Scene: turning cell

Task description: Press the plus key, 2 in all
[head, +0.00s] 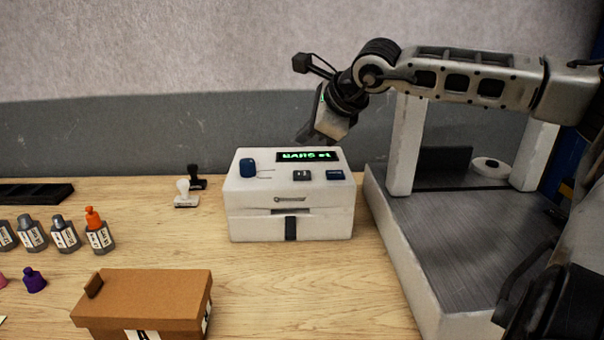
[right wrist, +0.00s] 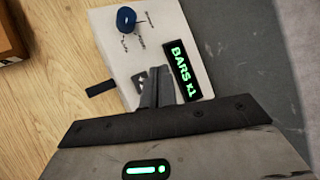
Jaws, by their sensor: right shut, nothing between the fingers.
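The white machine (head: 290,205) stands on the wooden table. Its lit display (head: 306,156) reads "BARS x1" in green; the reading is clear on the display in the right wrist view (right wrist: 183,72). On its top are a blue knob (head: 248,167), a dark key with a light mark (head: 303,175), probably the plus key, and a blue key (head: 335,174). My right gripper (head: 308,138) is shut and empty, above the back of the machine. In the right wrist view its fingers (right wrist: 157,88) partly cover the dark key (right wrist: 139,80). My left gripper is out of view.
A grey platform with white posts (head: 398,250) stands right of the machine. A brown box (head: 150,292) is at front left. Two stamps (head: 187,198), several bottles (head: 66,233) and a black tray (head: 35,193) are farther left. Bare table lies before the machine.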

